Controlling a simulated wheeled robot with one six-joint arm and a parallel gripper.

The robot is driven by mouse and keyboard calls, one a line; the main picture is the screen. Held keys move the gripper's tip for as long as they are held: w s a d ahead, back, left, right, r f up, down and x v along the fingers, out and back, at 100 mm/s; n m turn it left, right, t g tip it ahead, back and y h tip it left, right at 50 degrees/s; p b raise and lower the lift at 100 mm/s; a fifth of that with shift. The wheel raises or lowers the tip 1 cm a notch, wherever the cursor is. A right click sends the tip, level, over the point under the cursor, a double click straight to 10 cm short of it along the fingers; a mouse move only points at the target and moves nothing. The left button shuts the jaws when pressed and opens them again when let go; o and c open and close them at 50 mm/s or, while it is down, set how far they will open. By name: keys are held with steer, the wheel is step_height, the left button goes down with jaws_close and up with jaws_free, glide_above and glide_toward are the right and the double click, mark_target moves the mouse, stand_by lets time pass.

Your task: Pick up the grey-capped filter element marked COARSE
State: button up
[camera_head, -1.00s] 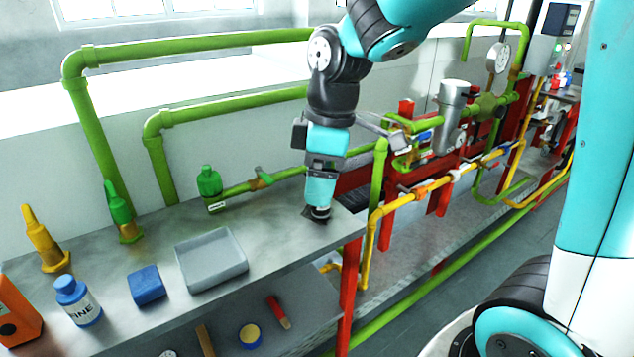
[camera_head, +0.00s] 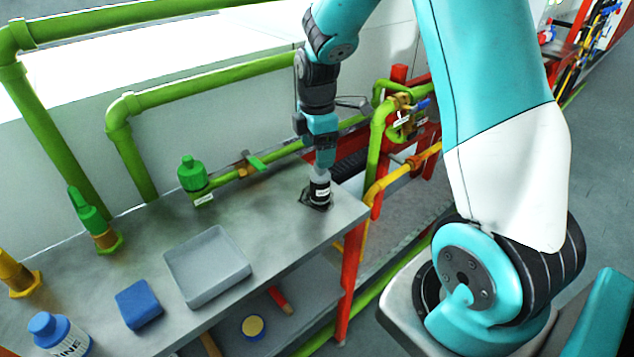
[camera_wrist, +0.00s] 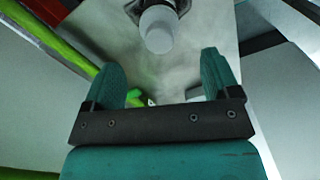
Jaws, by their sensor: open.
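A filter element with a pale grey cap (camera_head: 320,174) stands upright at the right end of the bench, on a dark square base (camera_head: 316,201). Its body is dark with a white label (camera_head: 319,189), too small to read. My gripper (camera_head: 323,157) is right above it, pointing down. In the wrist view my gripper (camera_wrist: 161,62) is open and empty, with its two teal fingers apart. The grey cap (camera_wrist: 158,32) shows just beyond the fingertips, about midway between them sideways. I cannot tell whether the fingertips reach down beside the cap.
A grey tray (camera_head: 207,290), a blue block (camera_head: 139,304) and a blue-capped bottle (camera_head: 60,335) are on the bench. Green pipes (camera_head: 215,82) run behind, with a green-capped fitting (camera_head: 192,175). Red posts (camera_head: 350,270) and yellow pipe (camera_head: 400,172) stand right of the bench end.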

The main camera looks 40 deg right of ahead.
mark_target(319, 176)
steer(key=f, duration=0.2)
steer(key=f+p, duration=0.1)
steer(key=f, duration=0.5)
steer(key=shift+s+d+f+p, duration=0.1)
steer(key=shift+d+p, duration=0.15)
steer(key=shift+p, duration=0.05)
steer(key=c, duration=1.1)
